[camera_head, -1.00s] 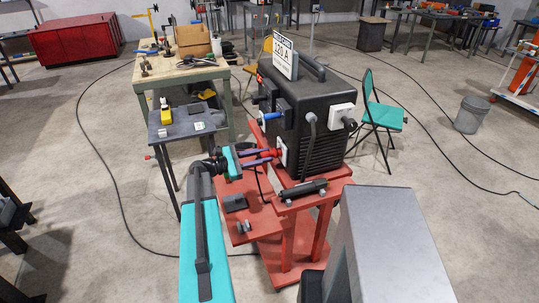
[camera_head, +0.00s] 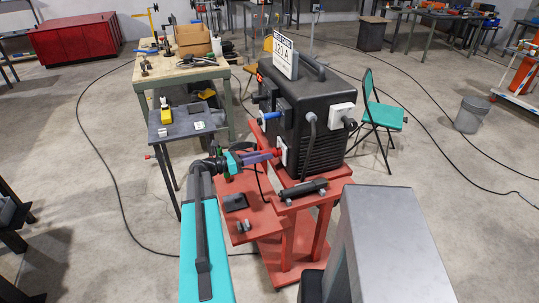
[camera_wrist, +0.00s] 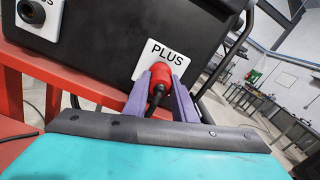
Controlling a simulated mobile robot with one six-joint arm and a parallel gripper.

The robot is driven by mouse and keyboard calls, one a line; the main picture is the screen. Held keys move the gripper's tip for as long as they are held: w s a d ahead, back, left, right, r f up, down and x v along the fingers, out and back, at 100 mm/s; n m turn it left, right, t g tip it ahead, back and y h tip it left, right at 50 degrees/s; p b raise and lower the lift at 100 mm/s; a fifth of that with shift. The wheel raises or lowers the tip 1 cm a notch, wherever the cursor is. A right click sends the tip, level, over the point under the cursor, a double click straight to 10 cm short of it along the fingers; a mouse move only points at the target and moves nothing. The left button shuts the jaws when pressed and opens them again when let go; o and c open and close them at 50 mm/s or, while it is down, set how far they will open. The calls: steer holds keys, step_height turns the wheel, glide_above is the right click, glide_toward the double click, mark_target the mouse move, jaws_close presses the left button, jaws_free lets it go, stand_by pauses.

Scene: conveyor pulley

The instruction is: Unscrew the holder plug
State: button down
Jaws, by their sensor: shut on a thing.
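The red plug (camera_wrist: 159,78) with a black cable is at the white plate labelled PLUS (camera_wrist: 172,53) on the black machine (camera_head: 330,139). In the head view, the red plug (camera_head: 277,152) shows at the machine's lower front. My gripper (camera_head: 269,154) has purple fingers, one on each side of the plug in the wrist view, and is shut on it. The plug's end at the plate is partly hidden by the fingers, so I cannot tell how deep it sits.
The machine stands on a red cart (camera_head: 262,223) with a dark cylinder (camera_head: 303,189) on its shelf. A small dark table (camera_head: 176,133) and a workbench (camera_head: 185,76) stand to the left. A teal chair (camera_head: 386,117) is at the right.

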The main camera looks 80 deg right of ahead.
steer(key=n, duration=0.3)
steer(key=shift+s+n, duration=0.1)
steer(key=shift+n, duration=0.2)
steer(key=shift+r, duration=0.1)
steer(key=shift+p, duration=0.4)
stand_by(0.6)
steer(key=c, duration=1.4)
jaws_free()
jaws_close()
